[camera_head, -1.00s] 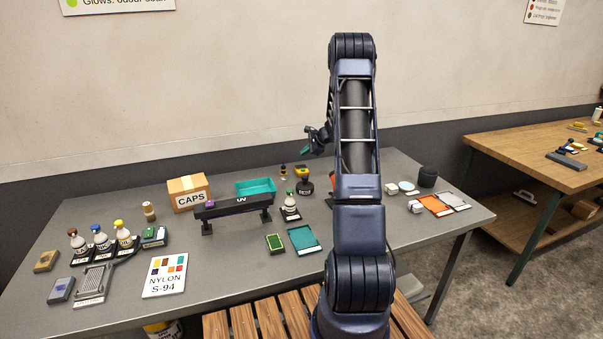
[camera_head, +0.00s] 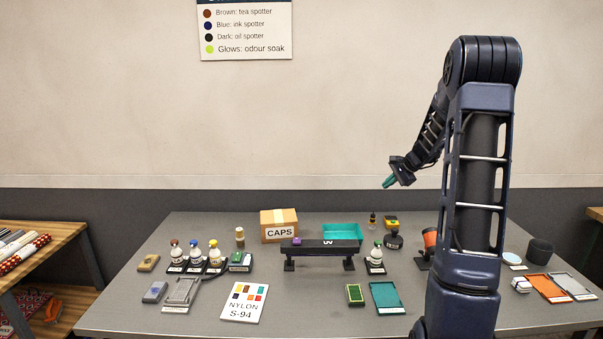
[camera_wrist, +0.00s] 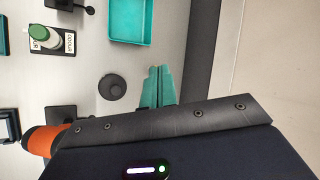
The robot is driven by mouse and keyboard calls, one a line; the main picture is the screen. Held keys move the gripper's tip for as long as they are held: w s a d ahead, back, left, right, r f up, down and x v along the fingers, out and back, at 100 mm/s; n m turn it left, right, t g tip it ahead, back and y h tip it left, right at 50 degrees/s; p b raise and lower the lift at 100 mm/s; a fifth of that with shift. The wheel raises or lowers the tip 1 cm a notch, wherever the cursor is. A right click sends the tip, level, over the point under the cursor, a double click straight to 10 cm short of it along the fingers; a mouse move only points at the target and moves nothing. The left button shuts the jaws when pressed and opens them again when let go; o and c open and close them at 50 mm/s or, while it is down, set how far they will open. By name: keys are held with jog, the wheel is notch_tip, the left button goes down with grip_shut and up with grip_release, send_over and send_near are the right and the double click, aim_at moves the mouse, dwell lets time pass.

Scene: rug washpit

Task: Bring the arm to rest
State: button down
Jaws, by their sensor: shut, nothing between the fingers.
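My arm rises at the right of the head view and bends down to the left at its top. My gripper (camera_head: 389,181) hangs in the air above the back of the grey table (camera_head: 330,318), clear of everything on it. In the wrist view its teal fingers (camera_wrist: 158,88) lie together, shut, with nothing between them. My upper arm hides part of the table's right side in the head view.
On the table stand a CAPS box (camera_head: 279,225), a teal tray (camera_head: 343,232), a black UV bar (camera_head: 320,247), several spray bottles (camera_head: 195,255) and a NYLON S-94 card (camera_head: 244,301). A wooden bench (camera_head: 40,235) stands at the left. The air around my gripper is free.

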jog(key=s+a+r+n+h, duration=0.1)
jog(key=s+a+r+n, duration=0.15)
jog(key=s, duration=0.35)
jog(key=s+a+r+n+g, duration=0.1)
jog(key=s+a+r+n, duration=0.1)
jog(key=s+r, duration=0.35)
jog(key=s+a+r+n+h, duration=0.1)
jog(key=s+a+r+n, duration=0.15)
jog(key=s, duration=0.55)
jog(key=s+f+n+h, duration=0.1)
jog(key=s+n+h, duration=0.2)
jog(key=s, duration=2)
jog(key=n, duration=0.2)
jog(key=shift+s+d+n+h, duration=0.15)
jog(key=shift+s+n+h, duration=0.05)
jog(key=shift+n+h, duration=0.2)
